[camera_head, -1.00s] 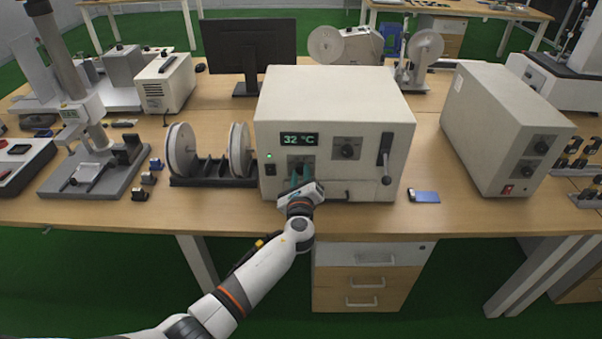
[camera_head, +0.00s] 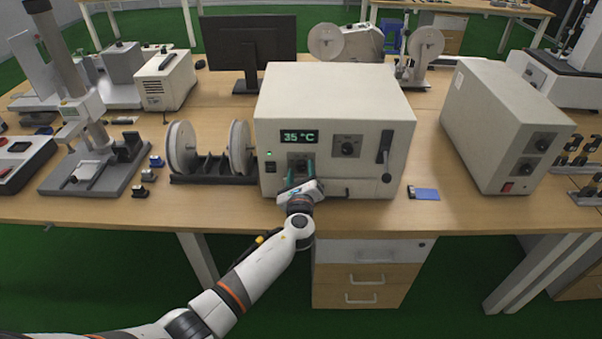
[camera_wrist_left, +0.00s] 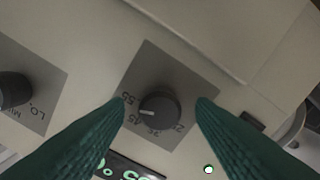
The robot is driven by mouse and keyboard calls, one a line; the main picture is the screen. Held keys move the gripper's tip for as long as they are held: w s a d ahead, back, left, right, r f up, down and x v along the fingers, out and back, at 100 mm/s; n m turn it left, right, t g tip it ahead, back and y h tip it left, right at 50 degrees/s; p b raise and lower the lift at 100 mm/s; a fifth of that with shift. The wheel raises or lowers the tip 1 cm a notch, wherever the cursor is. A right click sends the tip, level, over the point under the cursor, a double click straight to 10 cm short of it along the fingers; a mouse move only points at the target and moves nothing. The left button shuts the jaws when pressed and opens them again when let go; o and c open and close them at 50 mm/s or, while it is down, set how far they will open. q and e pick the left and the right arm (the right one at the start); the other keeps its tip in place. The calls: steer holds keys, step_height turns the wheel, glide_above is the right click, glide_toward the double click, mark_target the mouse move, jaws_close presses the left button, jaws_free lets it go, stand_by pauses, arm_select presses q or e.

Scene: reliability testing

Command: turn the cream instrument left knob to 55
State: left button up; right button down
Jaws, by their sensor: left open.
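The cream instrument (camera_head: 335,95) stands on the bench, its display (camera_head: 299,137) reading 35 °C. Its left knob (camera_wrist_left: 160,103) is dark and round, on a grey plate marked with numbers, in the middle of the left wrist view. The knob's white pointer mark faces the lower left in that view. My left gripper (camera_head: 301,172) is in front of this knob, below the display. Its green fingers are open, one on each side of the knob, with gaps visible in the left wrist view. In the head view the fingers partly hide the knob's plate.
A second knob (camera_head: 347,149) is right of the display, and a lever (camera_head: 385,165) is on the instrument's right side. A reel stand (camera_head: 212,168) is close on the left. A blue card (camera_head: 426,194) lies right on the bench.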

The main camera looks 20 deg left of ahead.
arm_select(q)
steer(key=v, duration=1.2)
steer(key=shift+f, duration=0.1)
steer(key=s+a+f+n+g+h, duration=0.1)
steer(key=s+f+n+g, duration=0.3)
steer(key=f, duration=0.7)
steer(key=s+a+f+n+g+h, duration=0.1)
steer(key=s+a+f+n+g, duration=0.1)
steer(key=s+f, duration=0.65)
steer(key=s+a+f+n+g+h, duration=0.1)
steer(key=s+f+n+g, duration=0.15)
steer(key=f, duration=1.05)
steer(key=s+a+f+n+g, duration=0.1)
steer(key=s+f+n, duration=0.4)
steer(key=s, duration=0.6)
steer(key=s+a+f+n+g+h, duration=0.1)
steer(key=s+f+n+g, duration=0.3)
steer(key=s, duration=0.7)
steer(key=s+a+f+n+g+h, duration=0.1)
steer(key=s+f+n+g, duration=0.2)
steer(key=s, duration=0.9)
step_height(320, 180, down, 5)
steer(key=n, duration=0.3)
